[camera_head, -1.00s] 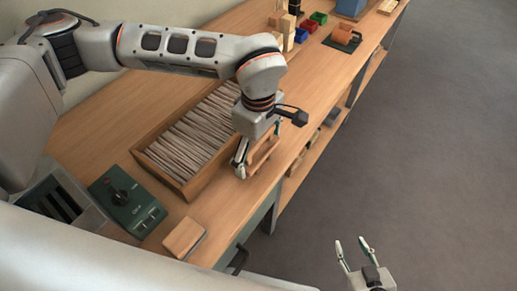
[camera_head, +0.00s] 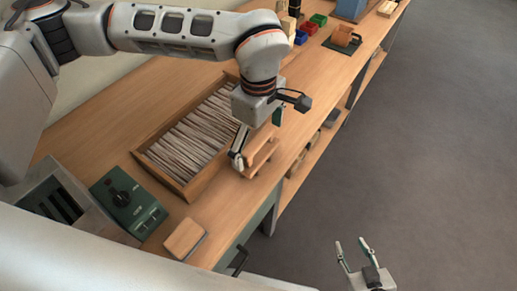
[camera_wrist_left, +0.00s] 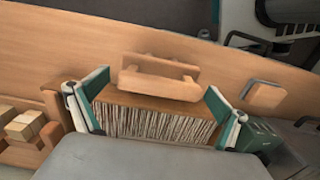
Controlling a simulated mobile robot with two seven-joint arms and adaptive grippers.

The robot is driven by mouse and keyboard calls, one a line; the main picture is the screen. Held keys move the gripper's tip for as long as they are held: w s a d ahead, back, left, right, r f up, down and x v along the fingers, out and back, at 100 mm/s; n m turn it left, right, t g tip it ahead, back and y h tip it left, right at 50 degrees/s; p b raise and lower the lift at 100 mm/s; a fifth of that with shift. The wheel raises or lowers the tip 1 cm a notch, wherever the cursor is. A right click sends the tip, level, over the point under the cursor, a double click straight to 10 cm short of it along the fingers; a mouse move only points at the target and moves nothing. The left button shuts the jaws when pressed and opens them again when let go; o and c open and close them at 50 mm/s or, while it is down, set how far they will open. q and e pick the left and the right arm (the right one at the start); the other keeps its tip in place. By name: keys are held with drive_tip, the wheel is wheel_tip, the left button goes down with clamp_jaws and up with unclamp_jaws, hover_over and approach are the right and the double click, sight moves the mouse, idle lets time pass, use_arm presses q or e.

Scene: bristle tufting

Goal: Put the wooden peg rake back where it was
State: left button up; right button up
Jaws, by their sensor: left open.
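The wooden peg rake (camera_head: 262,157), a light wooden piece with a long bar, rests on the bench between the tray of strips and the bench's front edge. It also shows in the left wrist view (camera_wrist_left: 160,84), just beyond the fingertips and between them. My left gripper (camera_head: 257,140) is open over the rake, with one finger at each end of it; its spread fingers also show in the left wrist view (camera_wrist_left: 157,88). I see no finger closed on the rake. My right gripper (camera_head: 352,243) is open and empty, away from the bench over the floor.
The wooden tray (camera_head: 207,186) of pale strips lies beside the rake. A green control box (camera_head: 128,203) and a wooden block (camera_head: 185,238) are nearer me. Small coloured bins (camera_head: 318,19) and an orange-brown item (camera_head: 342,36) stand farther along the bench.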

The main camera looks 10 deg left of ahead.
sight(259, 154)
use_arm(q)
wheel_tip(259, 154, up, 8)
idle(0.5)
wheel_tip(259, 154, down, 13)
drive_tip(key=shift+r+b, duration=0.1)
drive_tip(key=shift+b, duration=0.2)
drive_tip(key=shift+r, duration=1.4)
